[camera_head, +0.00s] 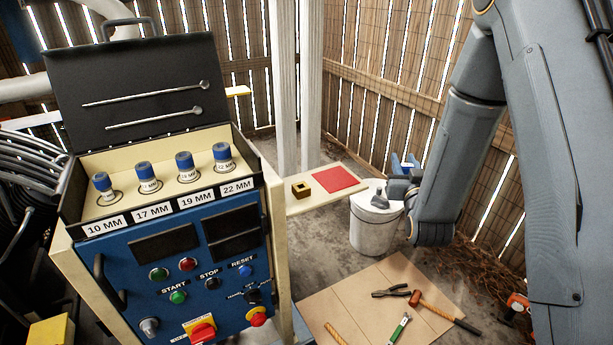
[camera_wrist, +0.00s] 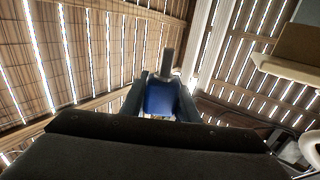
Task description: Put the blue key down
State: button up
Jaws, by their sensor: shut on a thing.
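My gripper (camera_head: 404,163) is on the right in the head view, beyond and above the white bucket's lid. In the wrist view my gripper (camera_wrist: 161,100) has its two dark fingers closed on the sides of the blue key (camera_wrist: 160,97). The key has a blue body and a grey shaft pointing up and away from the fingers. It is held in the air. In the head view the key is small and hard to tell from the fingers.
A wooden bench holds a red square (camera_head: 335,180) and a small brass block (camera_head: 301,190). A white bucket (camera_head: 372,232) stands below my wrist. Tools lie on cardboard (camera_head: 365,290). Slatted walls stand behind.

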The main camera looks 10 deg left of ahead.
jog(key=w+a+r+n+y+b, duration=0.3)
jog(key=a+r+y, duration=0.2)
jog(key=a, duration=0.5)
notch_tip(320, 180, up, 5)
jog(key=n+g+y+b, duration=0.3)
jog(key=n+y+b, duration=0.1)
jog(key=y, duration=0.1)
send_over(328, 171)
notch_tip(328, 171, down, 9)
jog(key=shift+s+r, duration=0.1)
jog(key=shift+f, duration=0.2)
jog(key=o, duration=1.1)
jog(key=shift+c, duration=0.2)
